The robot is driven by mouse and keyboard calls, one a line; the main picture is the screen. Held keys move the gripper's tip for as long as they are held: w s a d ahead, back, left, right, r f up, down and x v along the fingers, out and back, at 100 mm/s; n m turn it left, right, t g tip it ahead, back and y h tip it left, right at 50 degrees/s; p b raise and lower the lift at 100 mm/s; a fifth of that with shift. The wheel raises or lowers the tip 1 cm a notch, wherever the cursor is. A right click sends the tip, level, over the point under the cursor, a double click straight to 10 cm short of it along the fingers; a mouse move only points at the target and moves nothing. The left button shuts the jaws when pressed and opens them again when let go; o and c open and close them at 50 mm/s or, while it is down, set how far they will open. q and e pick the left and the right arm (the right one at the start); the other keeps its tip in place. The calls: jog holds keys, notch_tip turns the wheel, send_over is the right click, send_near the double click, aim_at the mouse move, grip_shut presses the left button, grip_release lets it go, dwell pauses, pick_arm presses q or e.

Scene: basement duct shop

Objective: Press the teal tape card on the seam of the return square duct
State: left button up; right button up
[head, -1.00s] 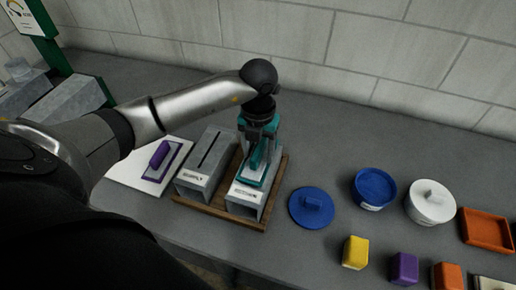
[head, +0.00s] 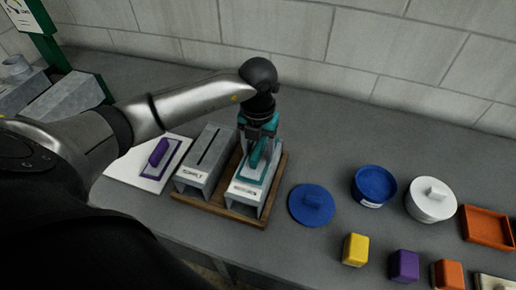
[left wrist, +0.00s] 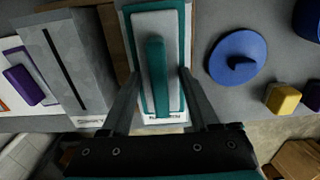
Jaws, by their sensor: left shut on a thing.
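The return square duct (head: 247,190) is a grey box on a wooden tray, its label facing me. The teal tape card (head: 252,171) lies along its top; whether it is pressed flat everywhere I cannot tell. My left gripper (head: 259,150) is above the duct, shut on the card's upright teal handle. In the left wrist view the handle (left wrist: 157,80) is between the fingers and the card (left wrist: 187,30) runs lengthwise along the duct. The return duct's seam is hidden under the card. My right gripper is not in view.
The supply duct (head: 206,158), with an open dark slot, stands just left on the wooden tray (head: 228,212). A purple-handled card (head: 158,155) lies on a white board further left. A blue lid (head: 312,205) and a blue tub (head: 374,186) stand to the right.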

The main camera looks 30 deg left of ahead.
aim_at(258, 147)
pick_arm(q)
jog(key=shift+f+b, duration=0.35)
jog(key=shift+f, duration=0.15)
dwell(0.3)
jog(key=shift+s+f, duration=0.1)
jog(key=shift+f, duration=0.05)
dwell(1.0)
jog(key=shift+r+p, duration=3.2)
jog(key=shift+r, duration=1)
